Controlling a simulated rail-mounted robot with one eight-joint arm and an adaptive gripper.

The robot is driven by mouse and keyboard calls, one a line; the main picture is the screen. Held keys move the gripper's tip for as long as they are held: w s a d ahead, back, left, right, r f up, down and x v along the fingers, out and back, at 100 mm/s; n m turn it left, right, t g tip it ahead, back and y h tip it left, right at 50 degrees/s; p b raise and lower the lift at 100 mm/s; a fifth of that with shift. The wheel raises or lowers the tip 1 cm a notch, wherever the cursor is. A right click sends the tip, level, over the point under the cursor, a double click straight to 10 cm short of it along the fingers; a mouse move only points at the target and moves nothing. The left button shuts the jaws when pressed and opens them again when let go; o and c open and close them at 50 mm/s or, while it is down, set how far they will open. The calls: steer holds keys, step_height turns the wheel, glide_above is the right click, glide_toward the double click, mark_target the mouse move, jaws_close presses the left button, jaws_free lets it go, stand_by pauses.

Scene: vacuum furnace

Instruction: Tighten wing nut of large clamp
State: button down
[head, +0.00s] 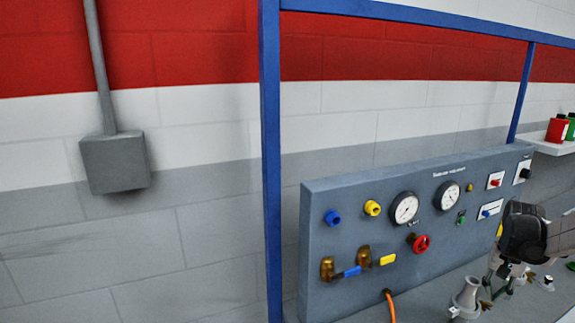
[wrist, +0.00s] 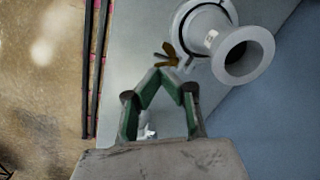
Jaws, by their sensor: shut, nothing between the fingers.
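The large clamp (wrist: 181,27) is a grey ring around the joint of a grey flanged pipe piece at the top of the wrist view. Its brass wing nut (wrist: 168,54) sticks out at the lower left of the ring. My gripper (wrist: 159,72) has green-padded fingers whose tips meet in a point just below the wing nut, with nothing between them. I cannot tell whether the tips touch the nut. In the head view my gripper (head: 499,285) is low at the right, beside the flanged piece (head: 467,298), and the clamp is hard to make out.
A grey gauge panel (head: 345,220) with dials, valves and a red knob stands behind the bench. A blue frame post (head: 270,160) rises at its left. An orange hose (head: 390,305) runs near the panel's foot. A shelf (head: 550,143) holds red and green bottles.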

mark_target(490, 304)
steer(key=shift+f+b, duration=0.65)
steer(key=shift+f, duration=0.25)
stand_by(0.4)
steer(key=shift+r, duration=0.1)
step_height(490, 304, up, 8)
steer(key=p, duration=0.3)
steer(key=shift+p, duration=0.35)
stand_by(0.4)
